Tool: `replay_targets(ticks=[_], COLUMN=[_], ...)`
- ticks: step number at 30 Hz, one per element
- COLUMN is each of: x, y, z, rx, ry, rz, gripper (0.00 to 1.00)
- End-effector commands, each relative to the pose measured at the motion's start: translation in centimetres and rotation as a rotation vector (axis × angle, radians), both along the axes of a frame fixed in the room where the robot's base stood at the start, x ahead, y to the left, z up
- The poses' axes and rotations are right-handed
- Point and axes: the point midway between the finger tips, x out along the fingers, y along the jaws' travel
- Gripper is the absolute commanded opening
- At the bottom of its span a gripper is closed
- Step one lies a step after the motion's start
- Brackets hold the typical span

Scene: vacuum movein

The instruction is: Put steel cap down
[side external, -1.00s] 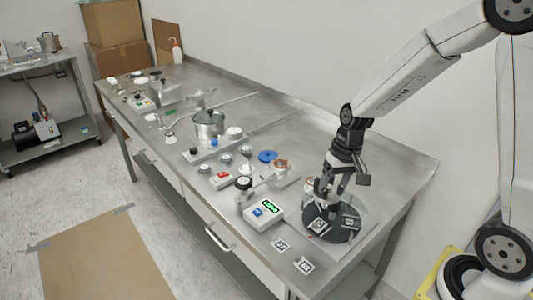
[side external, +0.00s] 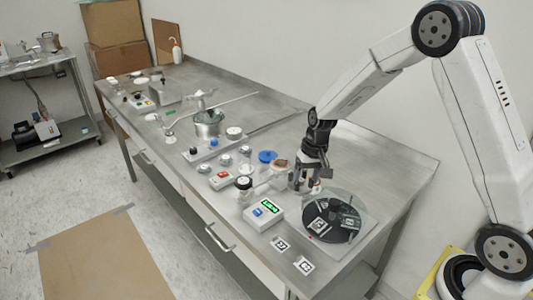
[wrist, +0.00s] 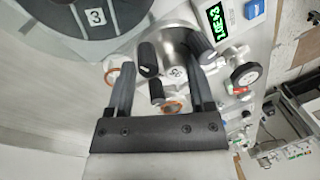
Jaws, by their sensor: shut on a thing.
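My gripper (side external: 303,185) is over the bench, just left of the black turntable disc (side external: 337,222). In the wrist view its two fingers (wrist: 160,75) are shut on a shiny steel part with black knobs, which I take to be the steel cap (wrist: 178,42). The cap's underside and any contact below it are hidden. In the side view the cap is mostly hidden by the gripper. An orange ring (wrist: 172,107) shows between the fingers, and another orange ring (wrist: 112,77) lies beside the left finger.
A white control box (side external: 264,213) with a green display stands front left of the gripper. A blue disc (side external: 267,156), a red-switch box (side external: 222,180) and a steel pot (side external: 208,123) stand farther left. Marker cards (side external: 304,265) lie at the front edge. The bench behind right is bare.

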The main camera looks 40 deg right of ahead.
Motion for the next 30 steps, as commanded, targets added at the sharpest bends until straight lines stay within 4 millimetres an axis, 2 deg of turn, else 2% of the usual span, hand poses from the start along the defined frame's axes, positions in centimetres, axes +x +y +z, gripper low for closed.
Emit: replay_targets(ticks=[12, 30], x=[3.2, 4.6], y=[-0.3, -0.4], z=[-4.0, -5.7], rx=[0.0, 0.0], ry=[0.001, 0.001], rz=[0.0, -0.001], gripper=[0.0, 0.0])
